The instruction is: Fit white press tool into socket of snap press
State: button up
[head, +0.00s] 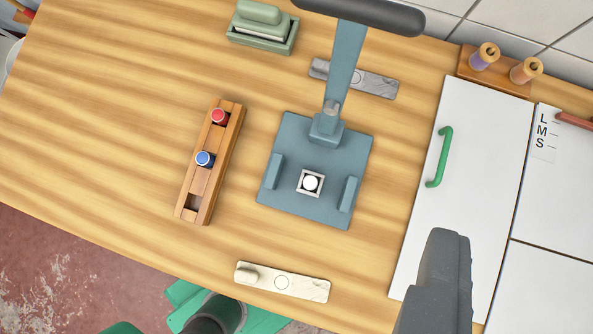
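The snap press (287,201) is a blue-grey base plate with two side blocks and a long lever arm (345,62) rising at the back. Its small square pale-framed socket (301,190) sits in the middle of the plate. The white press tool (310,183) shows as a round white top inside that frame. I cannot tell how deep it sits. A dark grey part of mine (436,285) rises from the bottom edge at lower right, well apart from the press. No fingertips show clearly, so I cannot tell whether my gripper is open or shut.
A wooden rack (221,140) left of the press holds a red tool (219,116) and a blue tool (205,158); its front slot is empty. Marble-like plates lie behind (377,84) and in front (300,285). A green-handled white panel (480,140) is at right. A green box (263,42) stands at the back.

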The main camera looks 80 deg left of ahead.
jog(key=s+d+r+m+t, duration=0.2)
jog(key=s+r, duration=0.2)
jog(key=r, duration=0.3)
jog(key=s+d+r+m+t+h, duration=0.1)
jog(key=s+d+r+m+t, duration=0.2)
jog(key=r, duration=0.5)
jog(key=s+d+r+m+t, duration=0.2)
jog(key=s+r+m, duration=0.1)
jog(key=r, duration=0.4)
jog(key=shift+s+d+r+h, duration=0.15)
jog(key=shift+s+d+h, duration=0.2)
jog(key=shift+s, duration=0.55)
